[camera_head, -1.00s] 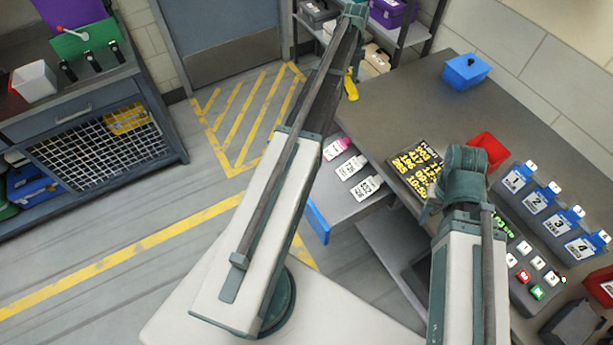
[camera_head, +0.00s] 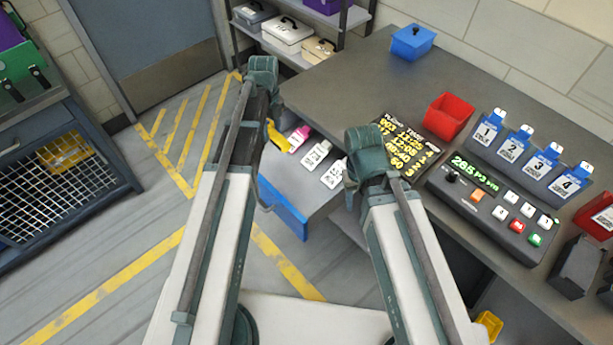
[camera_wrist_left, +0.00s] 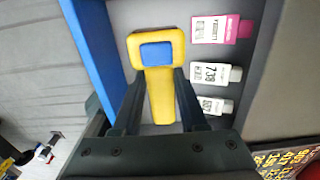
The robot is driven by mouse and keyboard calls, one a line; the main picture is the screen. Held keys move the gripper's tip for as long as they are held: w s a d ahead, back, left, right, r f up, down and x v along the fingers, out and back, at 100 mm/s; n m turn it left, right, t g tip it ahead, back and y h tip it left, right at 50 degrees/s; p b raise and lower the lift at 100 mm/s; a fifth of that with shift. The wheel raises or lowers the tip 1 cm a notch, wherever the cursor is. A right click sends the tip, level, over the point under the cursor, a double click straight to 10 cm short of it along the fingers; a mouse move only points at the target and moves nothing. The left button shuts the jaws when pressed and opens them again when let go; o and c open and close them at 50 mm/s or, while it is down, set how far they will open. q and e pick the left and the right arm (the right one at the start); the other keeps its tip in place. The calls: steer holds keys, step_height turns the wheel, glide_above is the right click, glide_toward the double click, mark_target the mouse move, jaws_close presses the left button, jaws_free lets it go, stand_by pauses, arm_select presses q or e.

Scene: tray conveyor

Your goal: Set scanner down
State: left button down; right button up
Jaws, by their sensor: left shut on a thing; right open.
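The scanner is yellow with a blue face (camera_wrist_left: 157,54); its yellow part also shows in the head view (camera_head: 278,136). My left gripper (camera_wrist_left: 158,100) is shut on its yellow handle, one finger on each side. The scanner is over the open grey drawer with a blue front (camera_head: 283,208); I cannot tell whether it touches the drawer floor. In the head view my left arm's end hides most of the scanner. My right gripper (camera_head: 352,182) is by the drawer's right side, holding nothing visible, its fingers mostly hidden by its own wrist.
In the drawer, a pink-capped labelled bottle (camera_wrist_left: 222,29) and two white ones (camera_wrist_left: 215,74) lie right of the scanner. On the counter are a lit order board (camera_head: 405,145), a red bin (camera_head: 448,116), a keypad console (camera_head: 490,205) and a blue box (camera_head: 412,42).

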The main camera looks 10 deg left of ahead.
arm_select(q)
steer(key=b, duration=0.2)
glide_toward(285, 179)
step_height(285, 179, down, 2)
steer(key=b, duration=0.6)
steer(key=shift+f+b, duration=0.25)
steer(key=shift+b, duration=0.1)
arm_select(e)
step_height(285, 179, down, 10)
steer(key=shift+f, duration=0.15)
arm_select(q)
step_height(285, 179, down, 4)
steer(key=b, duration=0.3)
steer(key=shift+r+b, duration=0.2)
steer(key=shift+b, duration=0.1)
arm_select(e)
step_height(285, 179, down, 4)
steer(key=shift+r, duration=0.2)
arm_select(q)
steer(key=shift+f, duration=0.2)
steer(key=shift+c, duration=2.2)
jaws_free()
arm_select(e)
steer(key=shift+f, duration=0.15)
arm_select(q)
steer(key=shift+r, duration=0.1)
